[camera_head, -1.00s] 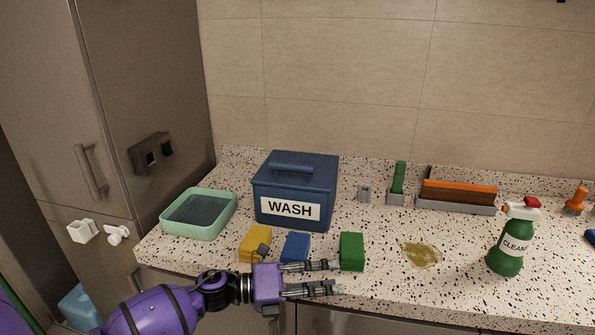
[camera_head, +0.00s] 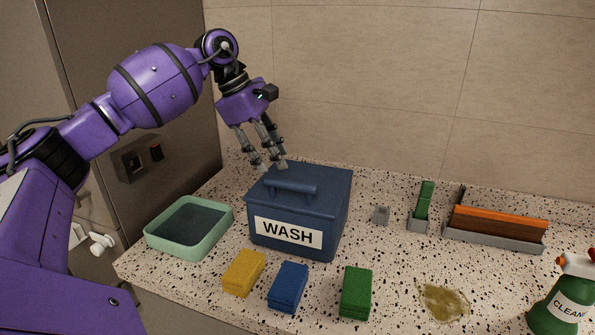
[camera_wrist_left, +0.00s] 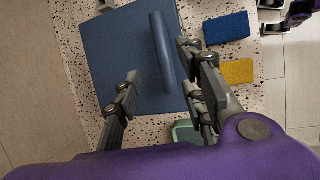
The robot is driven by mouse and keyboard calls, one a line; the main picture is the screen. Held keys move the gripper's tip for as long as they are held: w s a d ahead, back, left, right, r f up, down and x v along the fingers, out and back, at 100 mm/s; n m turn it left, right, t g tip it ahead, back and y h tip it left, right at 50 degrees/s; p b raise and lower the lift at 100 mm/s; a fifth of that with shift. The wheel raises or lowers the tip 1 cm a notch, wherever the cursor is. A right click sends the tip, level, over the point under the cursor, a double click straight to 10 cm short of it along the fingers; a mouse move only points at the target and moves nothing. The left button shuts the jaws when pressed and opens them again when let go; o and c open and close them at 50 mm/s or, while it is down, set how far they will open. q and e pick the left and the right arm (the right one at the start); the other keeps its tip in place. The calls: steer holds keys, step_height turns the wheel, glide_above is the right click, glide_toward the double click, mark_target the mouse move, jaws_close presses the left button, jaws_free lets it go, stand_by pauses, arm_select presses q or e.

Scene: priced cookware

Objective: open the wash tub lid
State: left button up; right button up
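The wash tub (camera_head: 335,215) is a dark blue box with a white WASH label, standing on the speckled counter. Its lid (camera_head: 325,180) is on and looks shut, with a raised bar handle (camera_head: 290,188) on top. My left gripper (camera_head: 268,168) points down just above the lid's back left part, by the handle's left end. In the left wrist view its fingers (camera_wrist_left: 158,90) are apart and empty, with the handle (camera_wrist_left: 162,52) ahead between them. Dark and purple parts at that view's top right corner (camera_wrist_left: 285,18) may be my right gripper; they are cut off.
A green basin (camera_head: 158,238) stands left of the tub. Yellow (camera_head: 243,272), blue (camera_head: 288,287) and green (camera_head: 356,292) sponges lie in front. A brown spill (camera_head: 443,303), a cleaner bottle (camera_head: 562,305) and a grey rack (camera_head: 495,238) are to the right.

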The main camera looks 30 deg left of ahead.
mark_target(289, 181)
arm_select(q)
steer(key=f, duration=0.1)
steer(key=d+f, duration=0.1)
steer(key=f, duration=0.1)
steer(key=shift+d+f+p, duration=0.1)
steer(key=shift+d+p, duration=0.15)
steer(key=shift+p, duration=0.05)
steer(key=x, duration=0.3)
steer(key=shift+w+f, duration=0.1)
steer(key=shift+w, duration=0.1)
steer(key=shift+f, duration=0.25)
steer(key=c, duration=0.8)
jaws_close()
arm_select(e)
steer(key=shift+s+a+r, duration=0.1)
steer(key=shift+s, duration=0.9)
